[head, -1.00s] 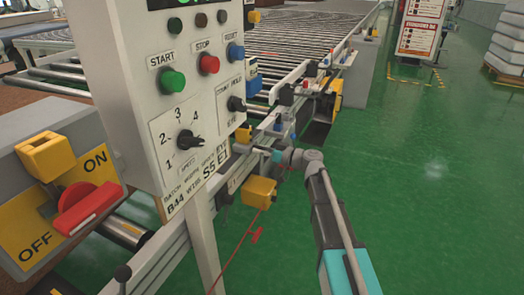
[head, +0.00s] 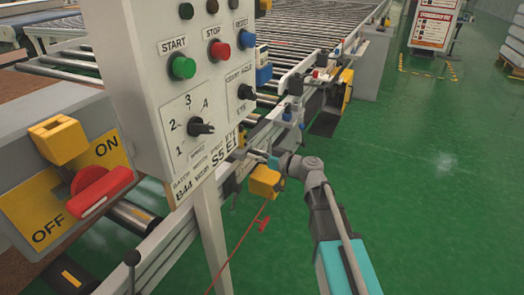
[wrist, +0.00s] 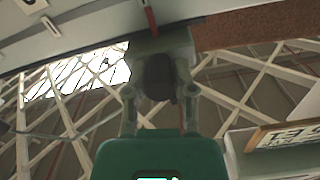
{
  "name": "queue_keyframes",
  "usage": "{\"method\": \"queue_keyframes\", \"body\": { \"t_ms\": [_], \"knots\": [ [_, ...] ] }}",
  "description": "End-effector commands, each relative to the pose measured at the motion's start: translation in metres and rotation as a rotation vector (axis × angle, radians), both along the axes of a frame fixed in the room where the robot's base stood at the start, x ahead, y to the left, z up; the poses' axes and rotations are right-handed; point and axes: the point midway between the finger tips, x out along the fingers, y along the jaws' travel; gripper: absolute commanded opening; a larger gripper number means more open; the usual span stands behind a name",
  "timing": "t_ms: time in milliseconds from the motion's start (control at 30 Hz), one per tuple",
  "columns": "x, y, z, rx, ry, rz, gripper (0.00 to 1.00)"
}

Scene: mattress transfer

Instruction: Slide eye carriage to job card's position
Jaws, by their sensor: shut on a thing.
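The eye carriage is a small grey block with a dark knob (wrist: 160,78), seen between my fingers in the wrist view. My gripper (wrist: 159,95) is shut on this knob. In the head view my gripper (head: 268,161) is at the side rail, right of the control panel's post. The carriage is small and mostly hidden there. The job card (head: 205,162) is the label on the panel's lower edge, with B44, S5 and E1 readable. A card ending in E1 (wrist: 285,135) also shows in the wrist view.
The control panel (head: 150,60) and ON/OFF box (head: 30,180) stand left of my arm. A yellow box (head: 265,182) hangs just below my gripper, with a red pull cord (head: 240,245). A red strip (wrist: 150,15) lies above the knob.

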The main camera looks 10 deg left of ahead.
Motion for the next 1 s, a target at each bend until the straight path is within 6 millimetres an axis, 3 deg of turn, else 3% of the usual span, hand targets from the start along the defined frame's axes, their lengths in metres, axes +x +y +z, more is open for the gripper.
{"method": "queue_keyframes", "body": {
  "t_ms": [200, 233, 400, 1000],
  "knots": [
    [0.0015, 0.0007, 0.0008, 0.002, 0.0, 0.001, 0.0],
    [0.0016, 0.0007, 0.0009, 0.003, 0.0, 0.0, 0.36],
    [0.0015, 0.0005, 0.0007, 0.002, 0.0, 0.0, 0.67],
    [-0.0019, -0.0075, 0.0003, 0.001, 0.0, -0.001, 0.68]
  ]
}}
